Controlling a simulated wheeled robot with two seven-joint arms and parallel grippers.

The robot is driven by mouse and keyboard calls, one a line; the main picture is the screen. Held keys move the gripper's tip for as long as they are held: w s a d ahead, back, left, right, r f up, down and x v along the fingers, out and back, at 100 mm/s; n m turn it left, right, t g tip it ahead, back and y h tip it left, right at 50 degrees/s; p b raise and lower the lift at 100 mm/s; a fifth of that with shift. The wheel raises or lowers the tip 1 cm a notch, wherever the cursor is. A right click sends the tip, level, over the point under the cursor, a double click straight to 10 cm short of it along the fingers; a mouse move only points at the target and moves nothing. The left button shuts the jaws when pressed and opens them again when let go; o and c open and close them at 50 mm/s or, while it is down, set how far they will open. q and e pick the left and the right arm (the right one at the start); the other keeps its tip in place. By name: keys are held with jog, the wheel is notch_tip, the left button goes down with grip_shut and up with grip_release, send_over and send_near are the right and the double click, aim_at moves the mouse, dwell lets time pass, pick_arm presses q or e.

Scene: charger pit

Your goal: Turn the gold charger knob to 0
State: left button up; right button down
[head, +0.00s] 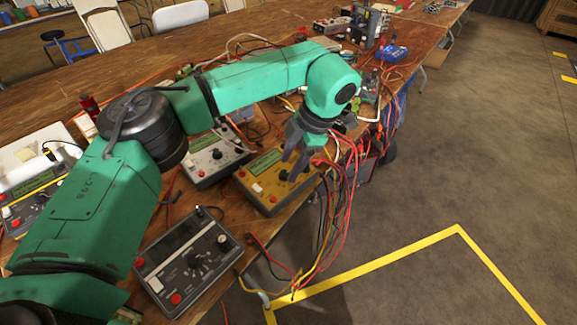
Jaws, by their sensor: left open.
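The gold charger (262,196) lies on the wooden table near its right edge, with a green label, a white switch and a red button on its face. Its dark knob (284,175) shows just below my left gripper's fingers. My left gripper (292,167) points down over the charger, open, with its fingertips close to the knob. I cannot tell whether the fingers touch the knob or stand around it. The number the knob points to is too small to read. My right gripper is not in view.
A white-grey charger (213,157) stands just left of the gold one, and a dark grey charger (188,262) stands nearer. Red, black and yellow cables (335,200) hang over the table's right edge. A blue box (393,53) sits farther back. The floor at right is clear.

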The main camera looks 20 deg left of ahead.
pick_arm(q)
jog(key=p+v, duration=0.2)
jog(key=v, duration=1)
jog(key=shift+r, duration=0.4)
jog(key=shift+d, duration=0.15)
jog(key=shift+s+f, duration=0.1)
